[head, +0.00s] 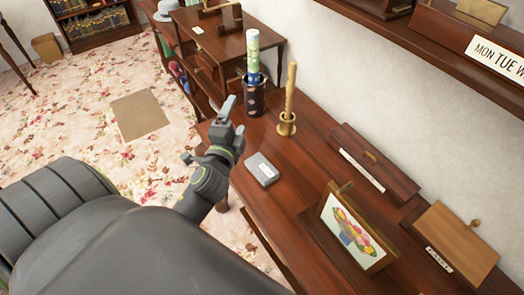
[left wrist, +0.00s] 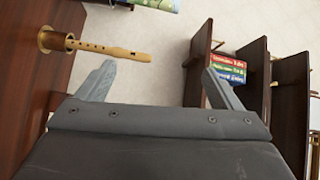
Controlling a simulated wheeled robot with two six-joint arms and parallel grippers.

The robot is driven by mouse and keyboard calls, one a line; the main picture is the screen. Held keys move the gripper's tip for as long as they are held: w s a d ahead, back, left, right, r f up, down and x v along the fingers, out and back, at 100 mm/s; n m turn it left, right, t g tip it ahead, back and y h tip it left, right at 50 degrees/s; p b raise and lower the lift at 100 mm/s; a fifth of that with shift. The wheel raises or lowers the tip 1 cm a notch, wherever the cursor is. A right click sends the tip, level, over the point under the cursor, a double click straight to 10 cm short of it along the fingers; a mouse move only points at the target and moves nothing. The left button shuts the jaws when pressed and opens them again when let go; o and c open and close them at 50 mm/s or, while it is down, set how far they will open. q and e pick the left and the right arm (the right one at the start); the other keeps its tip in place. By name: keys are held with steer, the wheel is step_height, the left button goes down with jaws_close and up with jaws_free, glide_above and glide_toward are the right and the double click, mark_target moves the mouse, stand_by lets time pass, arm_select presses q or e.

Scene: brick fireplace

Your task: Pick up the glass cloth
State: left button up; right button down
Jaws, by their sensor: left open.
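A small flat grey block (head: 262,169), perhaps the folded glass cloth, lies on the dark wooden table (head: 300,160) in the head view. It has a pale label on top. I cannot tell for sure that it is cloth. My left gripper (head: 208,132) is open and empty at the table's left edge, to the left of and beyond the grey block, apart from it. In the left wrist view the open jaws (left wrist: 159,70) have nothing between them, and the grey block does not show. My right gripper is not in view.
A recorder (head: 291,90) stands in a brass-coloured holder (head: 286,124), beside a dark pot (head: 254,97) with a rolled item. A framed picture (head: 350,232) and wooden boxes (head: 375,165) stand on the right. A wall shelf (head: 420,38) hangs above. Books (left wrist: 228,68) show in the wrist view.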

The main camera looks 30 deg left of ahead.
arm_select(q)
steer(key=w+d+r+m+t+h, duration=0.55)
steer(key=d+r+m+h, duration=0.4)
steer(key=m, duration=0.85)
steer(key=w+d+f+m+g+h, duration=0.2)
steer(key=d+f+m+g+h, duration=0.15)
steer(key=d+m+h, duration=0.4)
steer(key=m+g+y, duration=1)
steer(key=m+g, duration=0.9)
steer(key=m, duration=0.1)
glide_above(262, 167)
step_height(262, 167, down, 16)
step_height(262, 167, down, 14)
steer(key=b, duration=1.3)
steer(key=shift+r+b, duration=0.2)
steer(key=shift+b, duration=0.15)
steer(key=shift+f+b, duration=0.3)
steer(key=shift+f, duration=0.1)
step_height(262, 167, down, 2)
steer(key=shift+a+f+p, duration=0.1)
steer(key=shift+p, duration=0.3)
steer(key=shift+f, duration=0.35)
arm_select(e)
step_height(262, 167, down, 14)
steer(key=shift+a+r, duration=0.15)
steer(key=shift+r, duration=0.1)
